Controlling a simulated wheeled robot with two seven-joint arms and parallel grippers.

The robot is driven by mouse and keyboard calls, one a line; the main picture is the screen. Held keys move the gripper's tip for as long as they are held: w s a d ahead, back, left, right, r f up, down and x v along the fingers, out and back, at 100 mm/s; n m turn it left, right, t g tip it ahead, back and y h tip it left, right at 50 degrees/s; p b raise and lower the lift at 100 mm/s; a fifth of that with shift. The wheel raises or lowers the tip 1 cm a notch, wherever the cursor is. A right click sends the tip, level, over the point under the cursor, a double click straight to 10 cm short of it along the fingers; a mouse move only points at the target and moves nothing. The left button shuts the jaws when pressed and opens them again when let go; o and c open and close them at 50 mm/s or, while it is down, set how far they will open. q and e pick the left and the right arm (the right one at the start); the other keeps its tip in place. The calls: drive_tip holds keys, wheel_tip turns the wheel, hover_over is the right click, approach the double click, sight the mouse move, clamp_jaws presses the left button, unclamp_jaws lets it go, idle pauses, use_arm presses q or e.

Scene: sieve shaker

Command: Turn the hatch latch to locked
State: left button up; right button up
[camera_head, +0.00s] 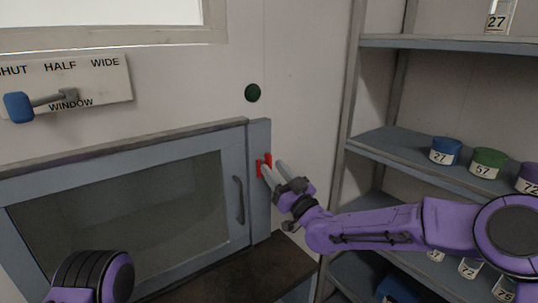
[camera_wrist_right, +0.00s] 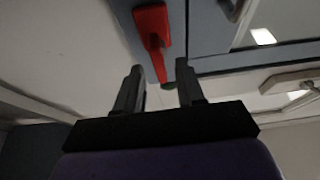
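The hatch (camera_head: 235,150) is a blue-grey framed door with a dark glass pane, at the left in the head view. Its red latch (camera_head: 267,158) is on the upright strip at the hatch's right edge. My right gripper (camera_head: 273,171) is at the latch, its fingers partly covering it. In the right wrist view the red latch (camera_wrist_right: 152,30) has a lever whose narrow end shows between the fingertips of my open right gripper (camera_wrist_right: 159,78). Neither finger visibly touches it; depth is hard to tell. Only part of my left arm shows, at the lower left; its gripper is out of view.
A grey handle (camera_head: 239,200) is on the hatch. A window lever with a blue knob (camera_head: 18,107) is at the upper left. Shelves (camera_head: 400,147) with numbered, coloured-lid jars stand at the right. A dark ledge (camera_head: 270,265) is below.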

sight(271, 166)
drive_tip(key=p+x, duration=0.1)
drive_tip(key=x, duration=0.2)
drive_tip(key=shift+w+a+r, duration=0.1)
drive_tip(key=shift+w, duration=0.05)
use_arm(q)
drive_tip(key=shift+r, duration=0.95)
use_arm(e)
clamp_jaws()
